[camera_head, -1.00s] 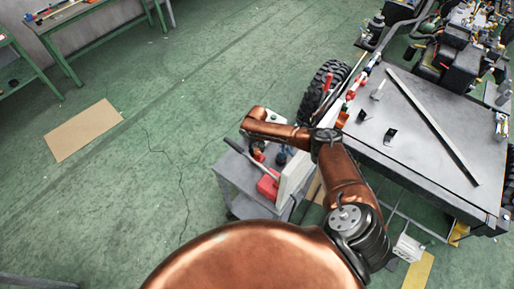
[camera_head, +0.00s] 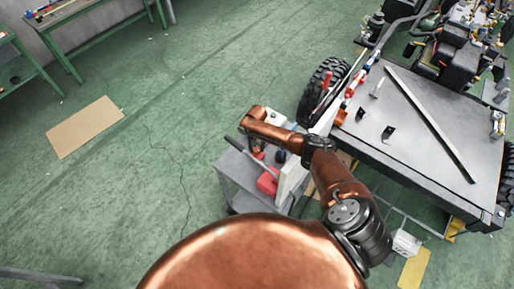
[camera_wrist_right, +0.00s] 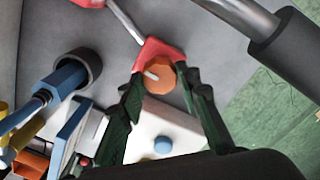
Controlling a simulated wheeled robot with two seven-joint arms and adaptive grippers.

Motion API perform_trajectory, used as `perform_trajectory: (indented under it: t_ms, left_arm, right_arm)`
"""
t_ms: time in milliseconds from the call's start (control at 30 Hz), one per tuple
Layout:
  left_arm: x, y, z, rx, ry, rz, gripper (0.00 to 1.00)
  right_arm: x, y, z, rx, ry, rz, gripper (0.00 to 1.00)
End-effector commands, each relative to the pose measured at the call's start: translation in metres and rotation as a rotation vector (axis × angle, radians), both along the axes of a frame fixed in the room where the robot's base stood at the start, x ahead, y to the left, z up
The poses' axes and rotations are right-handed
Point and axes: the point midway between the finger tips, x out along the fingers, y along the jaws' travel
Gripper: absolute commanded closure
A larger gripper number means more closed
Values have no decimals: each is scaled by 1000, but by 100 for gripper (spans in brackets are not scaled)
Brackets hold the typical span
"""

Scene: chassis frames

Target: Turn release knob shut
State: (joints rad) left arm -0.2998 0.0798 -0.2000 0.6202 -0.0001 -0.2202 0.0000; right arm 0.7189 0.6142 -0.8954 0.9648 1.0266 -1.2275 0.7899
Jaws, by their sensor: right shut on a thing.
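In the right wrist view, an orange knob (camera_wrist_right: 160,77) with a pale pointer mark sits by a red part (camera_wrist_right: 158,52). The two dark fingers of my right gripper (camera_wrist_right: 166,88) are on either side of the knob and shut on it. In the head view my copper right arm reaches over a grey cart, and its gripper end is mostly hidden by the arm and by things on the cart. A white block with a blue round button (camera_wrist_right: 163,145) lies below the knob in the wrist view. My left gripper is not in view.
The grey cart (camera_head: 232,172) holds a red item (camera_head: 267,182) and a pale panel. Blue fittings (camera_wrist_right: 62,80) are left of the fingers.

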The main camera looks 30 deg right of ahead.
Motion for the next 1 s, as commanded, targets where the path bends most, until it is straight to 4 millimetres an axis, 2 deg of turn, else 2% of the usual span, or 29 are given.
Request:
perform_trajectory:
  t_ms: [100, 133, 367, 633, 767, 867, 1000]
  left_arm:
    - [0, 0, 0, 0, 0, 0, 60]
    - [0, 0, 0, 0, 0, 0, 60]
    - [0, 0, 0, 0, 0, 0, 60]
    - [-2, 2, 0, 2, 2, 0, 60]
    - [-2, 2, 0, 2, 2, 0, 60]
    - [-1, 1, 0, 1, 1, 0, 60]
    - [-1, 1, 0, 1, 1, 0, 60]
  right_arm:
    - [0, -1, 0, 0, 0, -3, 94]
    - [0, -1, 0, 0, 0, -2, 69]
    - [0, 0, 0, 0, 0, -1, 53]
    - [0, 0, 0, 1, -1, 0, 52]
    - [1, -1, 7, 1, -2, 0, 52]
    - [1, 0, 20, 2, -2, 2, 52]
    - [1, -1, 49, 2, -4, 3, 52]
